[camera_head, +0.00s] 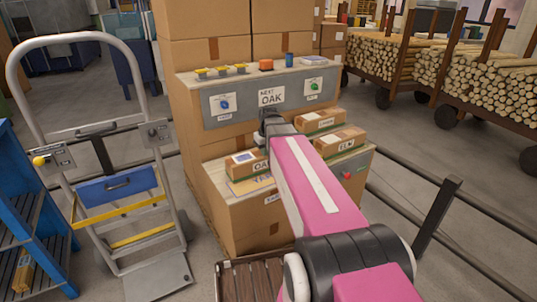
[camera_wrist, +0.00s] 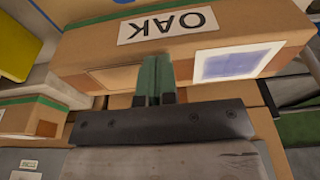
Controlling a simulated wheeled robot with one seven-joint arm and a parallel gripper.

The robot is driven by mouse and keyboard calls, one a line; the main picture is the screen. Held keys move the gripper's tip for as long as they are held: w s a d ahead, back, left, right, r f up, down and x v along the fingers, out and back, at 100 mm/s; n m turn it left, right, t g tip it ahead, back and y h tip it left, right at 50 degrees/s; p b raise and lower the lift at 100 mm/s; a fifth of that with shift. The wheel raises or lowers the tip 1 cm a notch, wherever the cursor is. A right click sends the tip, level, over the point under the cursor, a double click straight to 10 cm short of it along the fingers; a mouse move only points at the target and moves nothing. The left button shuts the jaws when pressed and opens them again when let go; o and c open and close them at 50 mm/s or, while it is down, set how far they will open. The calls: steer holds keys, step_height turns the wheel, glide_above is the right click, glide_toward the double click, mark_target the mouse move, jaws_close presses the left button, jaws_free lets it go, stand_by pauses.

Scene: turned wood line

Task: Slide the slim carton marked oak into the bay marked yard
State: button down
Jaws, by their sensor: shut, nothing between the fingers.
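The slim carton marked OAK (camera_head: 243,164) lies on top of a large box stack, left of my arm in the head view. In the wrist view the carton (camera_wrist: 240,34) fills the upper middle, its label upside down, with a green strip along its edge. My gripper (camera_wrist: 153,68) is shut and empty, its green fingers up against the carton's labelled side; I cannot tell whether they touch.
Two other cartons (camera_head: 318,121), one marked ELM (camera_head: 341,142), lie right of my arm. Behind stands a grey panel (camera_head: 225,107) with buttons and a sign reading NEXT OAK (camera_head: 271,97). A hand truck (camera_head: 120,190) stands left, and a dark rail (camera_head: 437,215) right.

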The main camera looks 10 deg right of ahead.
mark_target(257, 150)
steer(key=w, duration=0.2)
steer(key=w+a, duration=0.1)
steer(key=w, duration=0.2)
steer(key=w+a, duration=0.1)
steer(key=w, duration=0.1)
steer(key=shift+w+a, duration=0.15)
steer(key=shift+w, duration=0.25)
steer(key=shift+s+f, duration=0.35)
steer(key=shift+f, duration=0.2)
steer(key=shift+s+f, duration=0.1)
steer(key=shift+f, duration=0.2)
steer(key=shift+s, duration=0.1)
steer(key=s, duration=0.2)
steer(key=s+d, duration=0.1)
steer(key=s, duration=0.2)
steer(key=s+d, duration=0.1)
steer(key=s, duration=0.1)
steer(key=shift+s+d, duration=0.2)
steer(key=shift+r, duration=0.7)
